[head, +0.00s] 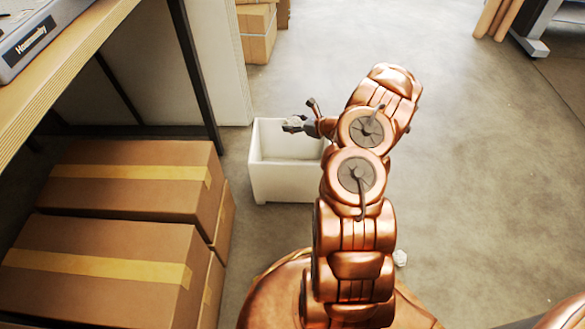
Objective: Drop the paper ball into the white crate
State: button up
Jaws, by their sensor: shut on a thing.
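The white crate (285,185) stands on the floor left of my arm, its open top facing up. My gripper (296,124) appears over the back part of the crate's opening. It is shut on a small pale crumpled thing, which looks like the paper ball (293,120); the fingers partly hide it. My arm covers the crate's right side. The visible part of the crate's inside looks empty. Another small white crumpled ball (400,258) lies on the floor right of my arm.
Brown taped cartons (110,250) are stacked at the left, close to the crate. A table (70,60) with a machine (28,42) on it is at the upper left. More boxes (256,35) stand behind. The floor at the right is mostly clear.

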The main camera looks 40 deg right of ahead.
jog(key=shift+f+b, duration=1.35)
jog(key=shift+f, duration=1.5)
jog(key=o, duration=1)
jog(key=shift+c, duration=0.2)
jog(key=shift+s, duration=0.1)
jog(key=v, duration=1.1)
jog(key=shift+s+r, duration=0.2)
jog(key=shift+s, duration=0.1)
jog(key=shift+d, duration=0.1)
